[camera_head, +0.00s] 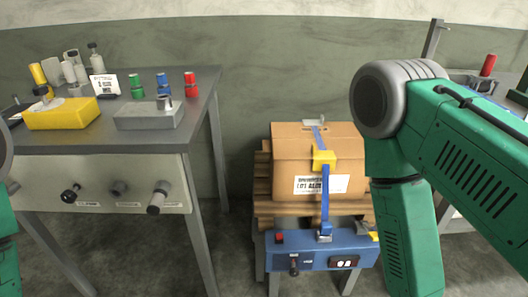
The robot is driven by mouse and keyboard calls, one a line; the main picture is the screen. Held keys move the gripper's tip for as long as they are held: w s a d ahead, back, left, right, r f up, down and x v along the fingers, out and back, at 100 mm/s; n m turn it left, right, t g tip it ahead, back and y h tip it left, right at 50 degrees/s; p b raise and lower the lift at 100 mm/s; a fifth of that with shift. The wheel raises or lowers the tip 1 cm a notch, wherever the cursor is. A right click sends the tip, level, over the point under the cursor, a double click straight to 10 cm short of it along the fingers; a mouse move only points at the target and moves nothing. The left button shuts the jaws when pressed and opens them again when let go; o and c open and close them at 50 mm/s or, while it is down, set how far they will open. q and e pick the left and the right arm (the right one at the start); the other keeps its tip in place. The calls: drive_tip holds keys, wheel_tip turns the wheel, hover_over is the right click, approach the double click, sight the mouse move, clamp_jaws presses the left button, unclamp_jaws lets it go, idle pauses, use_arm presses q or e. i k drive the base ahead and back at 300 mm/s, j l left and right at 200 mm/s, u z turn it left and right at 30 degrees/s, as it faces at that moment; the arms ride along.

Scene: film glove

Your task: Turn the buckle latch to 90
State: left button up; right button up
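A brown cardboard box (290,155) with a white label sits on a wooden pallet (262,180). A blue strap (325,208) runs over its top and down its front. A yellow buckle (324,160) sits on the strap at the box's upper front edge. The strap's lower end meets a small metal fitting (324,237) on a blue unit (310,249) in front of the pallet. I cannot tell the latch's angle. Both my grippers are out of view; a green link of my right arm fills the right side, and a bit of green shows at the left edge.
A grey workbench (190,90) on the left holds a yellow block (62,114), a grey block (150,116) and green, blue and red pieces. Knobs (158,197) stick out of its front panel. Another table (470,84) is partly hidden behind my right arm.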

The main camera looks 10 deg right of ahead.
sight(294, 272)
drive_tip(key=z, duration=1)
